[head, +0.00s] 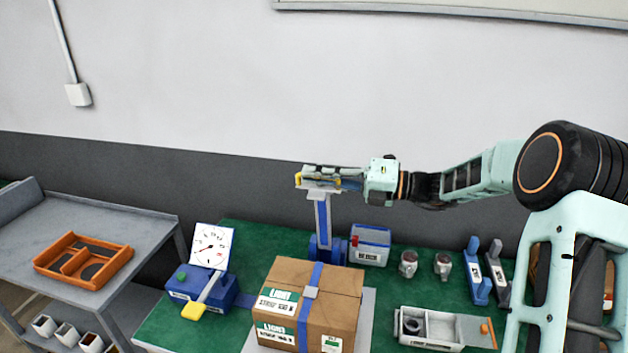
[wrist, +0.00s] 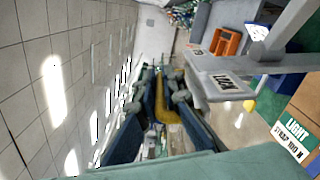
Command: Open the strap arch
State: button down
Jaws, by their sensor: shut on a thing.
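The strap arch (head: 323,222) is a blue and grey post standing upright behind the cardboard box. A grey head with a yellow handle (head: 298,180) is at its top. In the wrist view the arch shows as a grey plate marked LOCK (wrist: 226,84), and the yellow handle (wrist: 166,105) lies between the dark fingers. My gripper (head: 318,180) reaches in from the right at the arch's top and is shut on the handle. The cardboard box (head: 335,303) stands in front with a blue strap (head: 306,322) over it. The fingers partly hide the arch's head.
A blue scale (head: 200,283) with a white dial stands left of the box. An orange tray (head: 83,257) sits on the left cart.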

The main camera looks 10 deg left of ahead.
jog(key=c, duration=2.3)
grip_release()
jog(key=shift+c, duration=0.2)
jog(key=d, duration=1.2)
jog(key=shift+s, duration=0.45)
